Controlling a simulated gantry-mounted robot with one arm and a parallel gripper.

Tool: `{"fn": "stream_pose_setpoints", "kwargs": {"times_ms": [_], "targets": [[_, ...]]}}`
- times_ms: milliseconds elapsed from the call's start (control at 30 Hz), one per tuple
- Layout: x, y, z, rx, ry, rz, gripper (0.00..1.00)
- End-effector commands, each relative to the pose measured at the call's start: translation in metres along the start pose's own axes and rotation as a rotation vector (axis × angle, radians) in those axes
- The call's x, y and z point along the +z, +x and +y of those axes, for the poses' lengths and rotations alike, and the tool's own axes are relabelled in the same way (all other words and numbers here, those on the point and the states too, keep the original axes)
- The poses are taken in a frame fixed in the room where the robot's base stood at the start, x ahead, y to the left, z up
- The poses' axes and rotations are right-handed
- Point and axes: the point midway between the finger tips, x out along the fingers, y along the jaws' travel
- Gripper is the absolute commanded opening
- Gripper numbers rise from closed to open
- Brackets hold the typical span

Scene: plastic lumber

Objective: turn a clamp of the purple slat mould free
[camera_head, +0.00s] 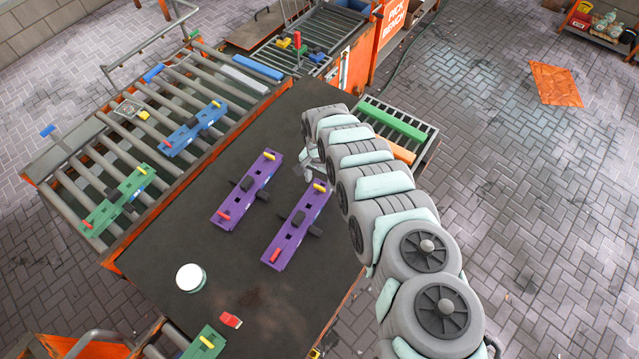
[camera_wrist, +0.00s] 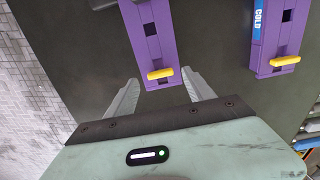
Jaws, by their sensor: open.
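Two purple slat moulds lie on the dark table in the head view, a left one (camera_head: 245,190) and a right one (camera_head: 293,232). Each has a yellow clamp at its far end, a red clamp at its near end and black parts at its middle. My gripper (camera_head: 311,165) is by the far end of the right mould, partly hidden by my arm. In the wrist view my gripper (camera_wrist: 160,79) is open. The yellow clamp (camera_wrist: 161,73) of one purple mould (camera_wrist: 150,35) shows between the fingertips; contact cannot be told. Another purple mould (camera_wrist: 275,40) marked COLD lies to the right.
A roller conveyor (camera_head: 110,150) with blue (camera_head: 190,130) and green (camera_head: 118,200) moulds runs along the left. A white round tub (camera_head: 191,278) and a red piece (camera_head: 231,320) are on the near table. A rack (camera_head: 425,128) with green and orange bars stands behind my arm.

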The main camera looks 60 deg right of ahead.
Motion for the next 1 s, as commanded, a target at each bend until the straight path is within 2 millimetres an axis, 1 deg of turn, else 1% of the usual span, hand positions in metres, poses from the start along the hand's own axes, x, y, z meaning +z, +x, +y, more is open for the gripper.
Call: {"fn": "stream_pose_setpoints", "kwargs": {"times_ms": [33,100,300,667,767,1000], "targets": [[0.001,0.008,-0.003,-0.005,-0.001,0.0,0.62],[0.001,0.013,-0.002,-0.005,0.0,0.0,0.62],[0.0,0.022,-0.001,-0.001,0.0,0.001,0.62],[0.0,0.024,0.0,0.0,0.0,0.001,0.62],[0.0,0.024,0.0,-0.001,0.0,0.001,0.55],[0.0,0.024,0.0,-0.001,0.0,0.001,0.36]]}}
